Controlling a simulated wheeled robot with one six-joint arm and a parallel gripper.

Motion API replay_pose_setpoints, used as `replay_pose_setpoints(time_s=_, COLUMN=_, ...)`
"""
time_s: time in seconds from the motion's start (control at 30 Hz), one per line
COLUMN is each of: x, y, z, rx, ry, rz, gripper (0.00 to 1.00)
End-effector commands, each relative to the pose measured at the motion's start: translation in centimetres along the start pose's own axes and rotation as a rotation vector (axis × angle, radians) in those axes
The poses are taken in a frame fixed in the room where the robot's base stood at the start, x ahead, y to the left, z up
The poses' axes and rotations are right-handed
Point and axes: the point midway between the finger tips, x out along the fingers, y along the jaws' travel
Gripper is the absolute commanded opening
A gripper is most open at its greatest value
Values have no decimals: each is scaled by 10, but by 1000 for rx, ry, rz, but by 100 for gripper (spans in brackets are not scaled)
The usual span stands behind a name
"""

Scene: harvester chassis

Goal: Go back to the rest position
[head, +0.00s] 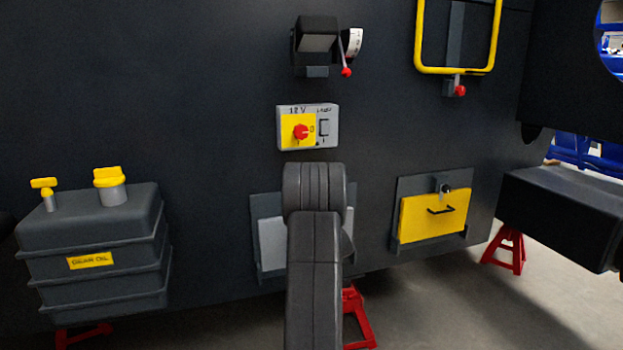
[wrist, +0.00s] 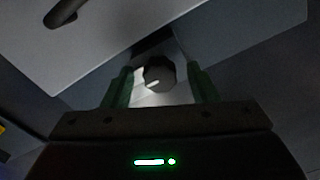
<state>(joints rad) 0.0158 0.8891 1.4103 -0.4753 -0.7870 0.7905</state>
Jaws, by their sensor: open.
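My gripper (wrist: 160,82) shows in the wrist view with its two green fingers apart. A dark round knob (wrist: 158,72) with a pale mark shows between the fingers; I cannot tell whether they touch it. A pale grey panel (wrist: 125,45) with a dark handle (wrist: 65,12) lies just beyond. In the head view my arm stands upright at the centre, and my gripper is hidden behind it. A grey-framed hatch with a pale panel (head: 271,245) is partly covered by my arm.
The dark chassis wall (head: 220,100) carries a switch box (head: 325,130) with a red knob, a red-tipped lever (head: 346,70) and a yellow hatch (head: 432,218). A gear oil tank (head: 90,250) juts out at left. A dark block (head: 560,215) juts out at right.

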Motion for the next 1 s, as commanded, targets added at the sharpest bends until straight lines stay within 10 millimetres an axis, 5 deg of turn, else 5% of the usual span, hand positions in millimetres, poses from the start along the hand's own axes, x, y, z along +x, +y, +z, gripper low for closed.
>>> replay_pose_setpoints(time_s=0.4, x=0, y=0, z=-2, rx=291, ry=-1, rz=1, gripper=53)
replay_pose_setpoints(time_s=1.0, x=-2, y=2, z=1, rx=330, ry=-3, rz=9, gripper=53)
